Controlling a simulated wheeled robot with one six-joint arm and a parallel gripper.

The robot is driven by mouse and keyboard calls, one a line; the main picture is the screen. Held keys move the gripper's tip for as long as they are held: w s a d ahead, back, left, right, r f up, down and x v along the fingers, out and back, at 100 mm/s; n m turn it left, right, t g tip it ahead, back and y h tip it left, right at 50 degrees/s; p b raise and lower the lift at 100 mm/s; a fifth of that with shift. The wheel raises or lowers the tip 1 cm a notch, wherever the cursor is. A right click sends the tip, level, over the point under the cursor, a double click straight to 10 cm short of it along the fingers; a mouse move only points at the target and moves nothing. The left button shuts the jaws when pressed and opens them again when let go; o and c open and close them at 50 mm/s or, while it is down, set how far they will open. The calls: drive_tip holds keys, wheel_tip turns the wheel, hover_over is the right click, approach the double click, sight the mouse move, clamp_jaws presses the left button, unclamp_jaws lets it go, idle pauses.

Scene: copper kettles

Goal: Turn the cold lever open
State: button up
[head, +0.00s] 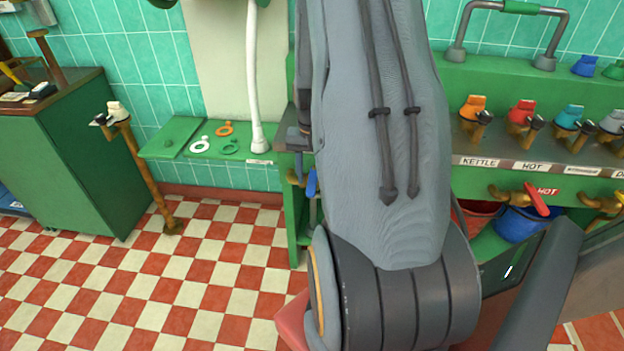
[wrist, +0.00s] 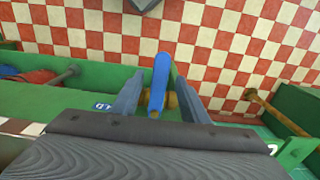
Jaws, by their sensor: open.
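The cold lever (wrist: 160,82) is a blue handle on a brass tap (wrist: 172,101), with a blue-lettered label (wrist: 102,106) beside it on the green bench. My gripper (wrist: 159,77) is open in the wrist view, one finger on each side of the blue lever. The lever stands between the fingers with small gaps, and I cannot tell whether either finger touches it. In the head view a blue lever (head: 312,183) shows at the left edge of my arm. My arm hides most of this area, and the fingers are not clear there.
A red lever (head: 536,198) marked HOT sits on a brass tap to the right, above a blue bucket (head: 517,224). Coloured knobs line the green bench (head: 500,90). A green cabinet (head: 70,150) and a leaning brass post (head: 148,180) stand left. The checkered floor (head: 190,270) is clear.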

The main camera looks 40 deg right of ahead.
drive_tip(key=shift+f, duration=0.95)
clamp_jaws()
drive_tip(key=shift+s+d, duration=0.1)
